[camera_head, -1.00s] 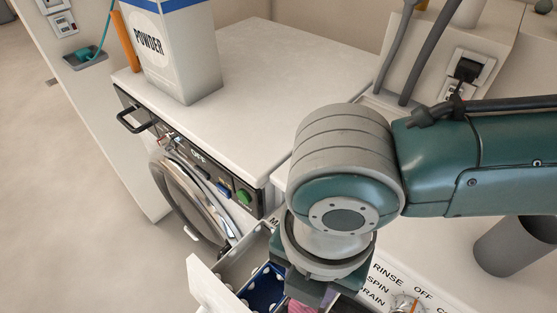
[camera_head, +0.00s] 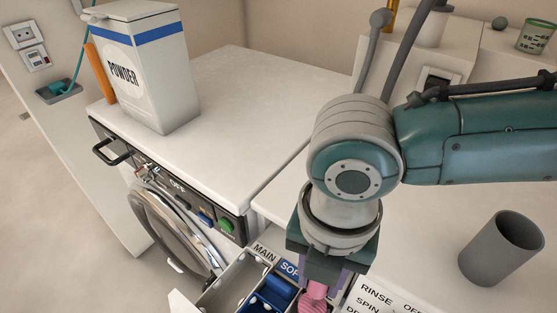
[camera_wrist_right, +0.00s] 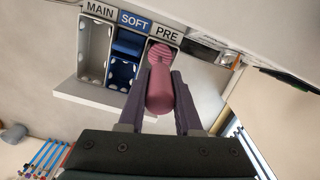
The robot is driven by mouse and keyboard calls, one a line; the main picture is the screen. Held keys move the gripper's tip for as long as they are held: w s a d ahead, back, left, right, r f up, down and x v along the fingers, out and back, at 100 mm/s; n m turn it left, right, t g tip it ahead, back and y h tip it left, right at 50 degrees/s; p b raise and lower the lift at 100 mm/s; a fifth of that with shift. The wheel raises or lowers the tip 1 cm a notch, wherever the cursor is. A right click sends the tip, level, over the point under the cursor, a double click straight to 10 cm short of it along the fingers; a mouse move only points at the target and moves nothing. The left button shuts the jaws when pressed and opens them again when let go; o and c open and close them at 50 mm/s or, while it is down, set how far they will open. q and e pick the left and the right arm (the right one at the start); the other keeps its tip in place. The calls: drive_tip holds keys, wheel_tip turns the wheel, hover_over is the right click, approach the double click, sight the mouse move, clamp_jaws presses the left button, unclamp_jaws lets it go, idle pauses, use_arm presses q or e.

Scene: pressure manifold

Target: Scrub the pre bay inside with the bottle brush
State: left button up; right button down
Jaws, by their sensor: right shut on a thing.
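My right gripper (camera_head: 325,272) is shut on the pink bottle brush (camera_head: 313,296) above the open detergent drawer (camera_head: 228,290). In the right wrist view the brush (camera_wrist_right: 160,88) sits between the two purple fingers (camera_wrist_right: 160,98), its ribbed head pointing at the bay under the PRE label (camera_wrist_right: 166,33). The head overlaps the bay's opening and hides most of its inside; I cannot tell how deep it sits. The MAIN bay (camera_wrist_right: 95,50) and blue SOFT bay (camera_wrist_right: 123,72) lie to the left. My left gripper is not in view.
A powder box (camera_head: 150,75) stands on the white top (camera_head: 235,100) above the round machine door (camera_head: 175,230). A grey cup (camera_head: 502,248) stands on the right counter. A dial panel marked RINSE and SPIN (camera_head: 375,297) is right of the drawer.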

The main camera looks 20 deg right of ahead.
drive_tip(key=shift+s+a+p, duration=1.15)
drive_tip(key=shift+s+a, duration=1.45)
drive_tip(key=shift+a, duration=0.7)
drive_tip(key=shift+w+d+b, duration=0.15)
drive_tip(key=shift+w+d, duration=0.7)
drive_tip(key=shift+d, duration=0.3)
drive_tip(key=shift+w+d+b, duration=0.1)
drive_tip(key=shift+w+d, duration=0.8)
drive_tip(key=shift+d, duration=0.2)
drive_tip(key=shift+w+d+b, duration=0.15)
drive_tip(key=shift+w+d, duration=0.7)
drive_tip(key=shift+d, duration=0.3)
drive_tip(key=shift+s+a+p, duration=1.15)
drive_tip(key=shift+s+a, duration=1.45)
drive_tip(key=shift+a, duration=0.8)
drive_tip(key=shift+w+d, duration=0.7)
drive_tip(key=shift+d, duration=0.15)
drive_tip(key=shift+w+d, duration=0.65)
drive_tip(key=shift+d, duration=0.2)
